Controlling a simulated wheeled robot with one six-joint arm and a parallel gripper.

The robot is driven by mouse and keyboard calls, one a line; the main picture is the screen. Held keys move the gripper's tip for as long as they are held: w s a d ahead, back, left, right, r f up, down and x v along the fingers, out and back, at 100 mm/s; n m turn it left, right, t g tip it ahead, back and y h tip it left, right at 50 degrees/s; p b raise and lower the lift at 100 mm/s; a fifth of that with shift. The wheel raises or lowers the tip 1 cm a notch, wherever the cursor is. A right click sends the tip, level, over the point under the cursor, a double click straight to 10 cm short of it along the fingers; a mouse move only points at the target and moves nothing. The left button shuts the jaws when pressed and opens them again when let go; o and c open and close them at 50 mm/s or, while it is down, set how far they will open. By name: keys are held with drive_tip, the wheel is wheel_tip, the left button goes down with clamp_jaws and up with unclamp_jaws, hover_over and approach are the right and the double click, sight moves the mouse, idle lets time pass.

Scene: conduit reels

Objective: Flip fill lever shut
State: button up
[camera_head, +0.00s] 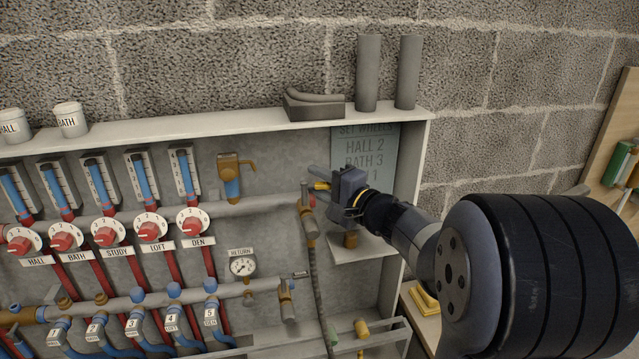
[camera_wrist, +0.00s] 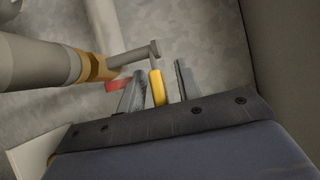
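The fill lever appears to be the small yellow handle (camera_head: 320,186) beside the upright brass-ended valve pipe (camera_head: 308,222) in the head view. In the wrist view the yellow lever (camera_wrist: 157,88) hangs from the end of a grey stem (camera_wrist: 133,56) on a pipe with a brass collar (camera_wrist: 95,67). My gripper (camera_head: 317,182) reaches in from the right. Its two fingers, also in the wrist view (camera_wrist: 158,90), are apart, one on each side of the lever. A gap shows toward the right finger; contact with the left finger cannot be told.
A red part (camera_wrist: 118,84) lies behind the left finger. A small shelf (camera_head: 362,248) with a brass piece is below my wrist. A hose (camera_head: 318,290) hangs below the valve. The return gauge (camera_head: 242,266) and red dials (camera_head: 192,222) are left. The cabinet's side wall (camera_head: 408,165) is close right.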

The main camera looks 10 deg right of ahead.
drive_tip(key=shift+c, duration=0.5)
clamp_jaws()
drive_tip(key=shift+w+y, duration=0.1)
drive_tip(key=shift+y, duration=0.2)
drive_tip(key=shift+w+n+g+y+b, duration=0.2)
drive_tip(key=shift+n+g+y+b, duration=0.1)
drive_tip(key=shift+n+g+y, duration=0.55)
drive_tip(key=shift+w+a+n+g+y, duration=0.1)
drive_tip(key=shift+n+g+y, duration=0.45)
drive_tip(key=shift+n+y, duration=0.15)
drive_tip(key=shift+o, duration=0.5)
unclamp_jaws()
